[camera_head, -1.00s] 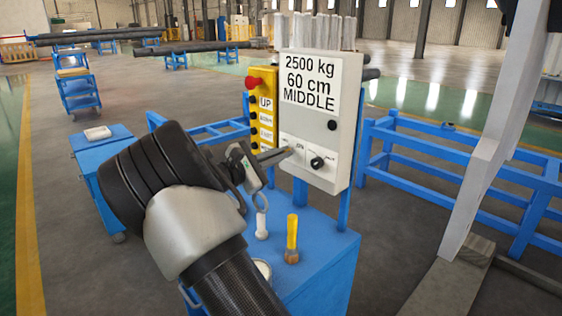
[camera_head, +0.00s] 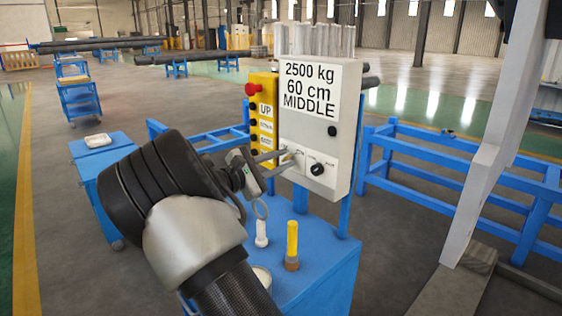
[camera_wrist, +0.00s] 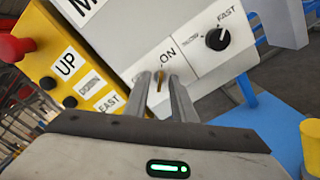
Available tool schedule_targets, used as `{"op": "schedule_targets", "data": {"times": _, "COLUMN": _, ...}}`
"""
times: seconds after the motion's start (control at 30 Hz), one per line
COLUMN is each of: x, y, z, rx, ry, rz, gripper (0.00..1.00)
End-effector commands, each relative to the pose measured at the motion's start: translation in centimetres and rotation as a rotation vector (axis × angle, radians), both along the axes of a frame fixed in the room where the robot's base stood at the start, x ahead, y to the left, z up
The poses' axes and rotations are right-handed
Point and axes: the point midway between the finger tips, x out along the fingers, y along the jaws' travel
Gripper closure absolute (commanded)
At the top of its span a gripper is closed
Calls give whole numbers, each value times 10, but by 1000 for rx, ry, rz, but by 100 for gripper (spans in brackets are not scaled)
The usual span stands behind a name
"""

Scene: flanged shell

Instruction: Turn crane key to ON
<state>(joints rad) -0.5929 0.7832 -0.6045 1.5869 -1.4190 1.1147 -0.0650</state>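The crane key (camera_wrist: 161,80) is a small brass-coloured piece on the white control panel (camera_head: 312,168), just beside the "ON" label in the wrist view. My gripper (camera_wrist: 162,82) is at the panel face with its two fingers apart, one on each side of the key. I see gaps between key and fingers, so it is not clasped. In the head view my gripper (camera_head: 286,160) reaches the panel's lower left part, and its fingers hide the key there.
A black speed knob (camera_head: 317,169) sits right of the key. A yellow button box (camera_head: 263,115) with a red stop button (camera_head: 252,89) stands close on the left. Below, a blue cabinet (camera_head: 325,262) carries a yellow-handled tool (camera_head: 292,245) and a white bottle (camera_head: 261,233).

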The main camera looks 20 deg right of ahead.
Motion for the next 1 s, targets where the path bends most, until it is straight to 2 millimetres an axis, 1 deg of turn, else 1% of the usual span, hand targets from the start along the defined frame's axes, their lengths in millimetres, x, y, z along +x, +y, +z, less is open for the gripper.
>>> {"op": "schedule_targets", "data": {"times": 0.17, "x": -1, "y": 3, "z": 0, "rx": 0, "ry": 0, "rz": 1, "gripper": 77}}
{"op": "schedule_targets", "data": {"times": 0.27, "x": -4, "y": 14, "z": 0, "rx": 1, "ry": 1, "rz": 4, "gripper": 77}}
{"op": "schedule_targets", "data": {"times": 0.37, "x": -11, "y": 31, "z": 1, "rx": 2, "ry": 0, "rz": 5, "gripper": 77}}
{"op": "schedule_targets", "data": {"times": 0.7, "x": -43, "y": 108, "z": 1, "rx": 0, "ry": 1, "rz": 5, "gripper": 77}}
{"op": "schedule_targets", "data": {"times": 0.8, "x": -51, "y": 128, "z": 1, "rx": 1, "ry": 0, "rz": 4, "gripper": 77}}
{"op": "schedule_targets", "data": {"times": 0.9, "x": -58, "y": 143, "z": 1, "rx": 0, "ry": 0, "rz": 3, "gripper": 77}}
{"op": "schedule_targets", "data": {"times": 1.0, "x": -63, "y": 153, "z": 0, "rx": 1, "ry": 0, "rz": 1, "gripper": 77}}
